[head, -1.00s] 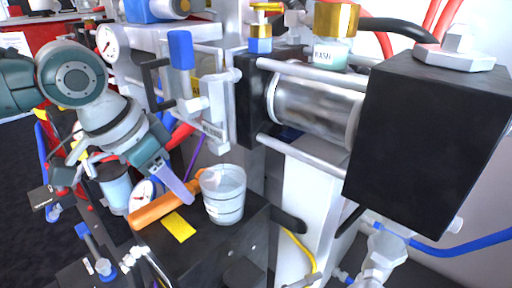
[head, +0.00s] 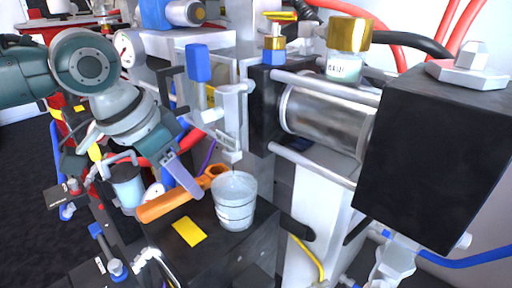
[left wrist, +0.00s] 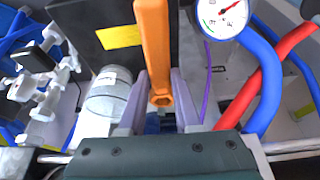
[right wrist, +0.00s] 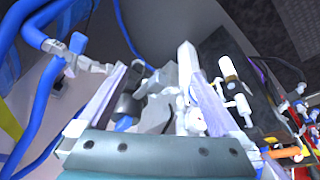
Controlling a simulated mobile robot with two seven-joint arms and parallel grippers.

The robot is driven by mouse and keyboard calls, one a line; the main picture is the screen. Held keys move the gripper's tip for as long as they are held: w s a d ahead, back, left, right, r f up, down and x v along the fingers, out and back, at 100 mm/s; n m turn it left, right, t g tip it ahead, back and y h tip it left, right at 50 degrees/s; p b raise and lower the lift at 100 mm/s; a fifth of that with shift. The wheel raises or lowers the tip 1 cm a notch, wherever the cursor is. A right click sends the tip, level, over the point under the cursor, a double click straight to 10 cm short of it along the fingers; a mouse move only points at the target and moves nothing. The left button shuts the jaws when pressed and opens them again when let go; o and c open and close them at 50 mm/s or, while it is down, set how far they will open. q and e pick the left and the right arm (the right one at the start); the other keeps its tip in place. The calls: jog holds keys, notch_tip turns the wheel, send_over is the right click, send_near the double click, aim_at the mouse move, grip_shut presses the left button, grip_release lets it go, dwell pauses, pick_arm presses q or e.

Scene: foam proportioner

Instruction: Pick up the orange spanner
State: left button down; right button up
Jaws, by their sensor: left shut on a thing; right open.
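The orange spanner (head: 168,204) shows in the head view with its handle to the lower left and its ring end beside the rim of a clear cup (head: 236,203). My left gripper (head: 186,183) is shut on the spanner near its middle. The spanner seems a little above the black box top; the exact gap is hard to tell. In the left wrist view the spanner (left wrist: 154,45) runs between the two fingers (left wrist: 160,100). My right gripper (right wrist: 158,85) is open with nothing visible between its fingers; it is not visible in the head view.
A yellow label (head: 188,231) lies on the black box top (head: 205,250). A pressure gauge (left wrist: 222,14) and red and blue hoses are close to the left gripper. A metal cylinder (head: 322,115) and large black block (head: 425,155) stand to the right.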

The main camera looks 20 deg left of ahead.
pick_arm(q)
notch_tip(320, 180, up, 2)
jog(key=shift+r+p, duration=0.1)
jog(key=shift+p, duration=0.25)
jog(key=s+a+p, duration=0.2)
jog(key=s+a, duration=0.1)
jog(key=s, duration=0.5)
jog(key=s+a+p, duration=0.2)
jog(key=s+a, duration=0.2)
jog(key=s, duration=0.4)
jog(key=shift+s+a+f, duration=0.2)
jog(key=shift+f, duration=0.2)
jog(key=c, duration=1.2)
grip_release()
grip_shut()
